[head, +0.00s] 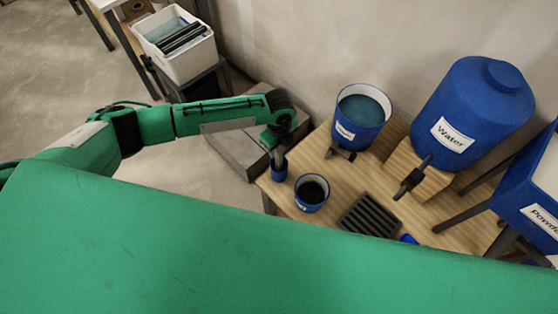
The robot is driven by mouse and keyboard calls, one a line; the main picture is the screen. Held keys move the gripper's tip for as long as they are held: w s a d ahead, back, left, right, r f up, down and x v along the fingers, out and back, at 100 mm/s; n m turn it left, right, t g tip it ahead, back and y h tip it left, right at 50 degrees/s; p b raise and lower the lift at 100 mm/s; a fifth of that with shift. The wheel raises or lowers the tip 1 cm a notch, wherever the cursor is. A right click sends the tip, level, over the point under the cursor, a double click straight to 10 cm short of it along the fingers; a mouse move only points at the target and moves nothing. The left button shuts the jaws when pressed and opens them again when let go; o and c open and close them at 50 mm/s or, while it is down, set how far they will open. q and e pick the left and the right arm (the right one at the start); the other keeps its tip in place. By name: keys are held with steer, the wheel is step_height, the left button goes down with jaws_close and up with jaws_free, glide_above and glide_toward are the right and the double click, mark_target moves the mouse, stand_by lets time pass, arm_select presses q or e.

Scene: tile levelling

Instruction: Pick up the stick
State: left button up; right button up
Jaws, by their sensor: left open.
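My left arm reaches in from the left, and my left gripper (277,152) points down at the left edge of the wooden table (317,152). It is open, right above a small narrow blue container (279,172). The fingers and the container's top overlap in this view, so I cannot tell whether they touch. I cannot make out the stick for certain; the dark gripper hides the container's mouth. My right gripper is not in view.
A blue cup with dark contents (312,192) and a dark slotted rack (370,215) stand close by on the table. Behind are a labelled blue bucket (361,116) and a big blue water barrel (474,112). A white bin (174,46) is at upper left. A green surface hides the table's front.

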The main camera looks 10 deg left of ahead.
arm_select(q)
steer(key=shift+f, duration=0.7)
jaws_close()
steer(key=shift+r, duration=0.1)
